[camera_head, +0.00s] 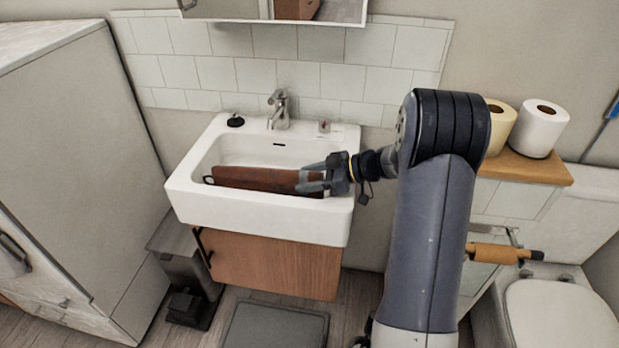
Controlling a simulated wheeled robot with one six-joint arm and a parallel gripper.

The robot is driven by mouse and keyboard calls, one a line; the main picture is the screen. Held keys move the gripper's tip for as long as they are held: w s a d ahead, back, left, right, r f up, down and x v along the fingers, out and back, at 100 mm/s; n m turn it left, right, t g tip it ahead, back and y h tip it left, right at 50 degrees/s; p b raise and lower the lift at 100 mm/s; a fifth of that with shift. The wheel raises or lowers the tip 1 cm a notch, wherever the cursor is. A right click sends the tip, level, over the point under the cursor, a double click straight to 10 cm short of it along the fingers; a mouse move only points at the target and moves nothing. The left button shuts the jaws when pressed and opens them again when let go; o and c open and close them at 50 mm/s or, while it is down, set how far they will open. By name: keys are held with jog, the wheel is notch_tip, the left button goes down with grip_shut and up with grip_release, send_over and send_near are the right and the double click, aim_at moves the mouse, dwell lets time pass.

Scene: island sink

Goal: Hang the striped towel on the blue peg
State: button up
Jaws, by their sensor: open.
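A long reddish-brown bundle (252,179), which may be the towel, lies along the front of the white sink basin. A small dark loop (209,180) shows at its left end; I cannot make out stripes. My gripper (308,178) is open at the bundle's right end, with its fingers over or around that end; I cannot tell if they touch it. A small blue piece (613,106) shows on the wall at the far right, cut by the picture edge. It may be the blue peg, but I cannot tell.
The sink (262,222) has a faucet (279,110) at the back. Two paper rolls (540,130) stand on a wooden shelf (535,169) at the right, above the toilet (560,318). A cabinet (75,170) fills the left. A bin (187,268) stands beside the sink.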

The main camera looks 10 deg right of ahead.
jog(key=shift+r+p, duration=0.3)
jog(key=shift+p, duration=0.95)
jog(key=shift+d, duration=0.35)
jog(key=v, duration=0.2)
jog(key=b+v, duration=0.1)
jog(key=v, duration=0.1)
jog(key=f+v, duration=0.1)
jog(key=v, duration=0.1)
jog(key=shift+s+d+r, duration=0.1)
jog(key=shift+s+d, duration=0.3)
jog(key=shift+s, duration=0.1)
jog(key=x, duration=0.7)
jog(key=shift+w+a, duration=0.3)
jog(key=shift+w, duration=0.15)
jog(key=shift+s+r+b, duration=0.1)
jog(key=shift+b, duration=0.75)
jog(key=shift+r+p, duration=0.45)
jog(key=shift+p, duration=0.15)
